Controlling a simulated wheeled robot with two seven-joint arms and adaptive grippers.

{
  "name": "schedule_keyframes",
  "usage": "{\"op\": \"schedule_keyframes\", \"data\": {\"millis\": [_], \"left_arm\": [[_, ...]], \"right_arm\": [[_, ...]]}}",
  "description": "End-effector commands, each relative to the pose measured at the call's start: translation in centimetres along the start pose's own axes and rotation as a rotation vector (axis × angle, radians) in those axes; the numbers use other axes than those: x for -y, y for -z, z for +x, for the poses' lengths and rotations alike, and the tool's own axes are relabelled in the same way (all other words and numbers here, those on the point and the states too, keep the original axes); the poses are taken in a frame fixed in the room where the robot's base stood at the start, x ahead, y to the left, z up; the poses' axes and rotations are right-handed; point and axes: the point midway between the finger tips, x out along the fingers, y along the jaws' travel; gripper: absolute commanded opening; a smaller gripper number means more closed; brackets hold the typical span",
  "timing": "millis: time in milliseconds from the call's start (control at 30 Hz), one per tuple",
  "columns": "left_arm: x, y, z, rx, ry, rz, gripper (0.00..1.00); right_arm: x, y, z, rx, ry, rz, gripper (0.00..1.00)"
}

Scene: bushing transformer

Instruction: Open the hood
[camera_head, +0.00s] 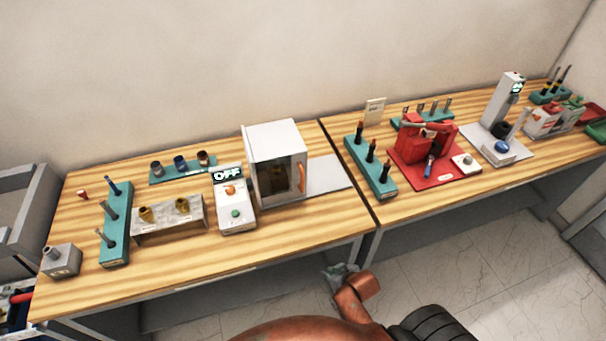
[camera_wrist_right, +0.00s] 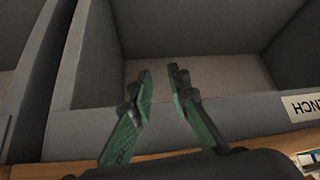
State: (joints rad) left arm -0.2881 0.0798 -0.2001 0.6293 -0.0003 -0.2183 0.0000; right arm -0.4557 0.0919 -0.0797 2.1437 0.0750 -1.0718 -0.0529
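The hood (camera_head: 277,138) is a white box with a dark glass front, standing on the left wooden table near its right end. An orange handle (camera_head: 301,178) is on the right side of its front, and the door looks shut. My right gripper (camera_head: 340,272) is in front of and below the table's front edge, well apart from the hood. In the right wrist view its two green fingers (camera_wrist_right: 160,74) are parted with nothing between them. My left gripper is in neither view.
A control box (camera_head: 235,212) reading OFF stands left of the hood; a pale plate (camera_head: 328,173) lies right of it. Teal racks and a metal stand (camera_head: 168,218) are further left. The right wrist view shows a grey bin (camera_wrist_right: 195,27). The table front below the hood is clear.

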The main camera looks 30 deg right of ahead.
Motion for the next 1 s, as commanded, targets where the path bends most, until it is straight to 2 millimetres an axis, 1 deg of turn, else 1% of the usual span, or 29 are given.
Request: {"op": "schedule_keyframes", "data": {"millis": [33,167,200,233,267,300,400,467,600,667,700,767,800,900,1000], "left_arm": [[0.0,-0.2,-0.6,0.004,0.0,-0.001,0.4],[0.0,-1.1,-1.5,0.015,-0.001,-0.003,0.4],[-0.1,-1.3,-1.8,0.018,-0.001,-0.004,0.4],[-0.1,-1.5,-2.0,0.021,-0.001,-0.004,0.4],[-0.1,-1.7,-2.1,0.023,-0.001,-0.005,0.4],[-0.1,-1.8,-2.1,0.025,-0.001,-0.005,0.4],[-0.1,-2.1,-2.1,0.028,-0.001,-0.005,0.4],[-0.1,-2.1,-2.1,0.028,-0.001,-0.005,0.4],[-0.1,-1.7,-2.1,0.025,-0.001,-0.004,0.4],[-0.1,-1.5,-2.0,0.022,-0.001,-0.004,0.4],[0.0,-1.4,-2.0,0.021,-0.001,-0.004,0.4],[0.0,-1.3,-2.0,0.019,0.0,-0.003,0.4],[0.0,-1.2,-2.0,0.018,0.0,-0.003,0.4],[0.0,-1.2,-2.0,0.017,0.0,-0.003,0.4],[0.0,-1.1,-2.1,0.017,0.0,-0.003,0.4]], "right_arm": [[-0.2,1.5,-1.9,-0.02,-0.002,-0.001,0.16],[-0.4,4.7,-5.6,-0.071,-0.005,-0.004,0.16],[-0.5,6.1,-6.8,-0.1,-0.005,-0.006,0.16],[-0.6,7.2,-7.5,-0.127,-0.004,-0.007,0.16],[-0.6,8.3,-7.9,-0.159,-0.003,-0.007,0.16],[-0.7,9.9,-8.3,-0.205,-0.001,-0.007,0.16],[-0.9,13.3,-8.4,-0.316,0.003,-0.003,0.16],[-1.1,15.2,-8.5,-0.381,0.003,-0.001,0.16],[-1.7,19.6,-8.9,-0.538,-0.001,0.01,0.16],[-2.1,21.5,-9.3,-0.609,-0.005,0.018,0.16],[-2.4,22.8,-9.6,-0.66,-0.009,0.024,0.16],[-2.8,24.6,-10.2,-0.731,-0.016,0.033,0.16],[-3.1,25.8,-10.7,-0.783,-0.021,0.04,0.16],[-4.0,28.1,-11.8,-0.885,-0.037,0.057,0.16],[-4.5,29.4,-12.4,-0.941,-0.047,0.066,0.16]]}}
